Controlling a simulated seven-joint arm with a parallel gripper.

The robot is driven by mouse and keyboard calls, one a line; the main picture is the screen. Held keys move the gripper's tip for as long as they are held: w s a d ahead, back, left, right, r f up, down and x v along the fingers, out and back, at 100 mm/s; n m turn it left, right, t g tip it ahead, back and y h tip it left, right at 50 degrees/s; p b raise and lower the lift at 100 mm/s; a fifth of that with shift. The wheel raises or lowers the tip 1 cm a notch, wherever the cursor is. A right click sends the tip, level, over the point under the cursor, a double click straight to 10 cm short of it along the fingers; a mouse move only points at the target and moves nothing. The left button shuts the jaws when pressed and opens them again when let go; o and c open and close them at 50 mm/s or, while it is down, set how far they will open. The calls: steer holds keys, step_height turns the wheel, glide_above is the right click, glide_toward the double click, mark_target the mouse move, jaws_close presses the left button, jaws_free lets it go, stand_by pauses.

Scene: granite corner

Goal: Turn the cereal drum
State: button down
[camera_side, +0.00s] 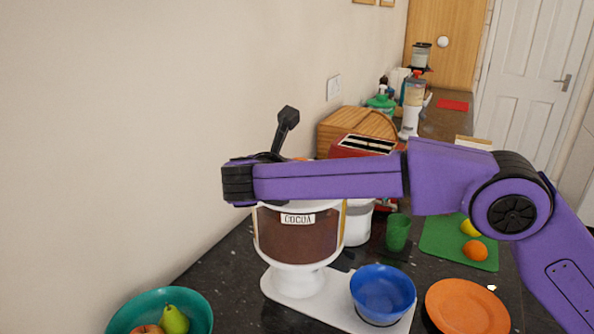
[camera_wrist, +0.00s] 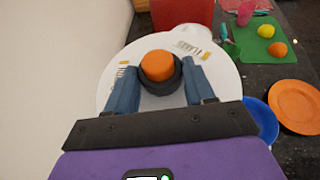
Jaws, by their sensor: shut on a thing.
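The cereal drum (camera_side: 297,236) is a clear round container of brown cereal labelled COCOA, on a white stand (camera_side: 297,290). The wrist view looks down on its white round top (camera_wrist: 225,72), which bears printed marks. An orange knob (camera_wrist: 157,65) with a black ring stands on that top. My gripper (camera_wrist: 160,78) has its two blue fingers on either side of the knob, shut on it. A blue bowl (camera_side: 383,290) sits on the stand's white base.
An orange plate (camera_side: 467,308) and a green board (camera_side: 450,245) with fruit lie to the right. A green cup (camera_side: 398,232) and red toaster (camera_side: 365,146) stand behind. A teal fruit bowl (camera_side: 195,303) is at front left. The wall is close on the left.

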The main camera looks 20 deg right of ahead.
steer(key=shift+w+a+r+m+g+h, duration=0.1)
steer(key=shift+w+m+g+h, duration=0.05)
steer(key=shift+m+g+h, duration=0.45)
steer(key=shift+w+m+g+h, duration=0.1)
steer(key=shift+m+g+h, duration=0.3)
steer(key=shift+m+h, duration=0.35)
stand_by(0.4)
steer(key=shift+c, duration=2)
jaws_free()
steer(key=shift+s+n+t+y, duration=0.2)
steer(key=shift+n+t+y, duration=0.7)
steer(key=shift+n+y, duration=0.25)
